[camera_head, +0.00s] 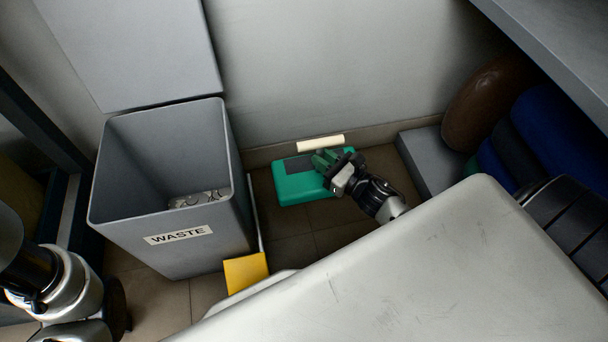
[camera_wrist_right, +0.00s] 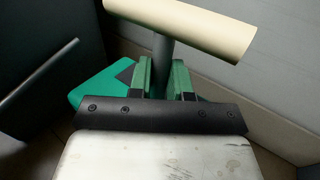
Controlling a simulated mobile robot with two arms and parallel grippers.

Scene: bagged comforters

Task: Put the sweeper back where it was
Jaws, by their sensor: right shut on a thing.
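The sweeper has a teal body (camera_head: 292,187) with a dark panel on top and a cream cross handle (camera_head: 320,143). In the head view it is low over or on the brown tiled floor near the back wall; I cannot tell whether it touches the floor. My right gripper (camera_head: 326,161) is shut on the sweeper's grey shaft. In the right wrist view the shaft (camera_wrist_right: 161,70) stands between the green finger pads, below the cream handle (camera_wrist_right: 185,28), with the teal body (camera_wrist_right: 98,86) beyond. Part of my left arm shows at lower left, but its gripper is not in view.
A grey bin (camera_head: 170,215) labelled WASTE stands left of the sweeper. A yellow flat piece (camera_head: 245,272) with a thin pole (camera_head: 257,215) is beside it. A low grey block (camera_head: 428,158) and rolled bundles (camera_head: 555,120) are to the right. Some floor between is clear.

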